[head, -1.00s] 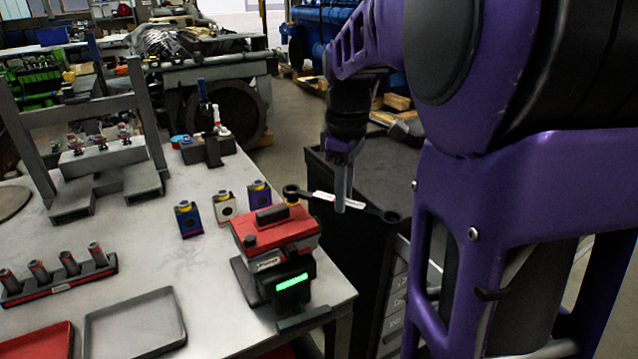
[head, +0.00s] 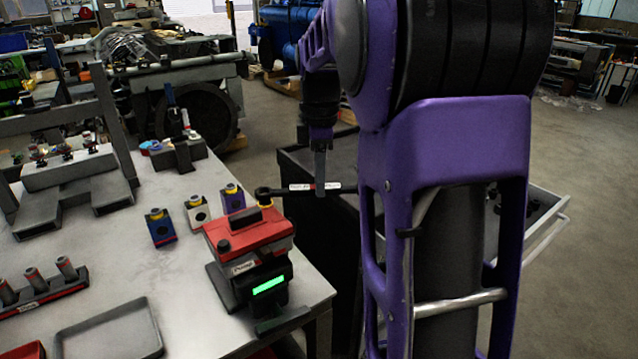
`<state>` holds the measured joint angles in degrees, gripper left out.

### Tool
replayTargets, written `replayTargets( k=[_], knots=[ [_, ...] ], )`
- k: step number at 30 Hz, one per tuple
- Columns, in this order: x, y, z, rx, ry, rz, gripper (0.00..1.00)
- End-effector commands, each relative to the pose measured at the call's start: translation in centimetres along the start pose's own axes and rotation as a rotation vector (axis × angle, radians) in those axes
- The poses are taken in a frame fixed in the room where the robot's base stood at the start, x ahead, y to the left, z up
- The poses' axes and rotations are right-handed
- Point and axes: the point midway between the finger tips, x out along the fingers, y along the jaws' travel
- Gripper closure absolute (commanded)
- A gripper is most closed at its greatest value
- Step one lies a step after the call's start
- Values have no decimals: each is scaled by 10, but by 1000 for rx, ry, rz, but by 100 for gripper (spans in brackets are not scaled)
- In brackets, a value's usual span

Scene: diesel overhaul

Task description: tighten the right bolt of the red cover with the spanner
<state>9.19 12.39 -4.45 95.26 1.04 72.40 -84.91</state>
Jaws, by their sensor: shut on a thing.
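The red cover (head: 262,236) sits on top of the pump (head: 262,278), near the right edge of the bench. A dark round bolt head (head: 224,246) shows at its near left corner. The spanner (head: 335,187) is dark with a white and red label on its handle. It lies nearly level, its left ring end over the far right corner of the cover. The right bolt is hidden at that ring end, so I cannot tell how well it is seated. My gripper (head: 320,186) points down and is shut on the spanner's handle, right of the pump.
Blue, white and purple blocks (head: 198,214) with yellow tops stand behind the pump. A grey tray (head: 110,330) and a rack of cylinders (head: 35,290) are at left. A dark tool cabinet (head: 300,160) stands right of the bench, below my gripper.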

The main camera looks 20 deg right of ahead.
Motion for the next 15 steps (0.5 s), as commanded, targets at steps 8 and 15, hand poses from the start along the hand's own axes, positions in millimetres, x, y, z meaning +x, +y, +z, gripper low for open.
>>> replayTargets(
  k=[8,15],
  knots=[
    [0,0,0,-5,0,1,100],
    [11,0,0,-4,0,1,100]
  ],
)
